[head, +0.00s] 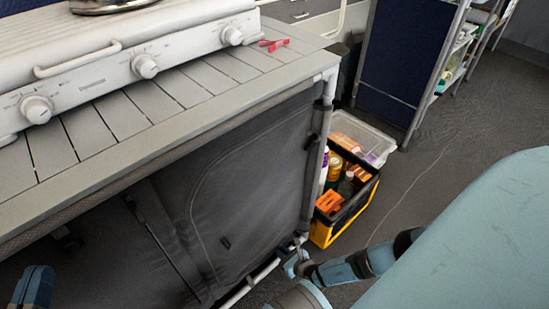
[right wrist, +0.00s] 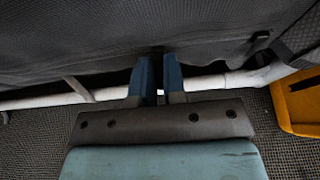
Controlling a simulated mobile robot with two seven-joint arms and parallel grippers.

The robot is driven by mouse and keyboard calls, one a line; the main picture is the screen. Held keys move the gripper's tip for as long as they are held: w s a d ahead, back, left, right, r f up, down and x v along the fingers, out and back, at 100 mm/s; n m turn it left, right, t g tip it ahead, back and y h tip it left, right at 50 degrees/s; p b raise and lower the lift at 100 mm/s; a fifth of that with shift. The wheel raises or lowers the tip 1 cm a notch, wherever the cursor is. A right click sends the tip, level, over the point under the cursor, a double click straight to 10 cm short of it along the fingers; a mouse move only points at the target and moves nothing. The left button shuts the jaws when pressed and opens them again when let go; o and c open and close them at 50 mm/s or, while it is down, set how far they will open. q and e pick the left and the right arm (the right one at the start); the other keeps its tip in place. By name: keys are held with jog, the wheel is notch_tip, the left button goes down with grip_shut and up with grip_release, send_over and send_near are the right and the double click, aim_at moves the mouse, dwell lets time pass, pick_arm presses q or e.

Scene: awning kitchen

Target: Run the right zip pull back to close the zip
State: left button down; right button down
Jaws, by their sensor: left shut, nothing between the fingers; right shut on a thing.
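The dark grey fabric cupboard front (head: 255,170) hangs under the slatted counter, with a curved seam line on it. A small dark tab (head: 225,242) shows low on the panel; I cannot tell whether it is a zip pull. My right gripper (head: 292,262) is at the cupboard's lower right corner. In the right wrist view its fingers (right wrist: 158,72) are nearly together at the lower fabric edge, shut on a small dark thing. I take this as the right zip pull, mostly hidden by the fingers. My left gripper (head: 32,284) is shut and empty at the bottom left, away from the fabric.
A white frame tube (right wrist: 205,82) runs along the cupboard's bottom, close to my right fingers. A yellow and black crate (head: 322,232) with packets and bottles stands just right of the cupboard. A white stove (head: 130,55) and red-handled item (head: 274,43) sit on the counter. Open floor lies further right.

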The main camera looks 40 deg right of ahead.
aim_at(287, 238)
pick_arm(q)
jog(key=shift+a+f, duration=0.1)
jog(key=shift+f, duration=0.1)
pick_arm(e)
jog(key=d, duration=0.4)
jog(key=w+d, duration=0.1)
jog(key=d, duration=0.1)
jog(key=shift+r, duration=0.1)
jog(key=c, duration=1.2)
grip_release()
pick_arm(q)
jog(key=shift+r, duration=0.15)
pick_arm(e)
jog(key=shift+s, duration=0.1)
jog(key=shift+s, duration=0.1)
